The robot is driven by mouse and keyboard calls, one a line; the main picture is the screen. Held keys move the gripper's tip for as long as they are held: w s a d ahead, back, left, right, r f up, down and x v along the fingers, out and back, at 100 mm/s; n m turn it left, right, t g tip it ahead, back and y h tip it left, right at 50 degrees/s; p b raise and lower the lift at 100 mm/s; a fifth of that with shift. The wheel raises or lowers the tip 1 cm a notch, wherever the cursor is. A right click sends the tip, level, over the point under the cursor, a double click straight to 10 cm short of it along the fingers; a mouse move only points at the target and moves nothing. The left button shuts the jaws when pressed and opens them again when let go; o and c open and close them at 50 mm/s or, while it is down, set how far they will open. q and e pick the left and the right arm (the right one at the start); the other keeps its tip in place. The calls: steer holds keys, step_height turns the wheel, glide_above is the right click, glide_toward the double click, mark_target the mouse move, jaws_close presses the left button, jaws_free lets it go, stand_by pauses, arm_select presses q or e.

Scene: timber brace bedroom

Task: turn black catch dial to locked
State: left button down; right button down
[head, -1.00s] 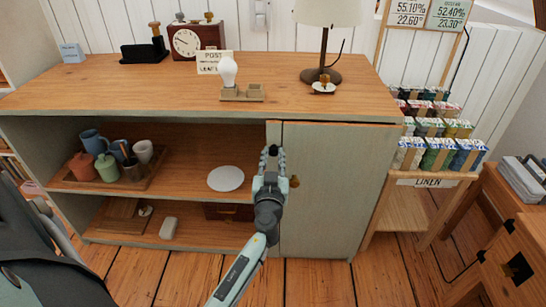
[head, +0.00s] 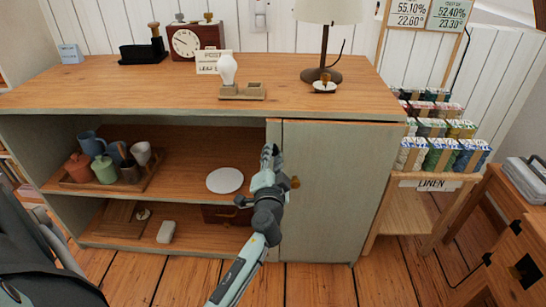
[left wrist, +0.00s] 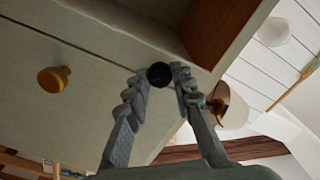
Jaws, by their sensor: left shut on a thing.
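The black catch dial (left wrist: 159,74) is a small round black knob on the front of the pale green-grey cabinet, near the door's edge beside the open shelves. In the left wrist view it sits between the fingertips of my left gripper (left wrist: 166,75), which is shut on it. In the head view the left gripper (head: 270,151) reaches up to the upper corner of the cabinet door (head: 335,190); there its fingers hide the dial. I cannot read the dial's setting. My right gripper is not in view.
A brass-coloured door knob (head: 295,182) is just right of my left gripper; it also shows in the left wrist view (left wrist: 53,79). Open shelves on the left hold a tray of mugs (head: 75,183) and a white plate (head: 225,180). A lamp (head: 324,50) stands on the cabinet top.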

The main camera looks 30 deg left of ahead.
arm_select(q)
steer(key=m, duration=0.3)
steer(key=shift+r, duration=0.15)
steer(key=shift+m, duration=0.7)
steer(key=m+p, duration=0.1)
steer(key=m, duration=0.2)
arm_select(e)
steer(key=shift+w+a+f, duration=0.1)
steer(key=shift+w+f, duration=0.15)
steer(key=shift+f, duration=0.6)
arm_select(q)
steer(key=shift+w, duration=0.1)
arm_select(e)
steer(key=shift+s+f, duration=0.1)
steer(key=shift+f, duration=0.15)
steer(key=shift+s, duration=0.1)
arm_select(q)
steer(key=c, duration=1.3)
jaws_free()
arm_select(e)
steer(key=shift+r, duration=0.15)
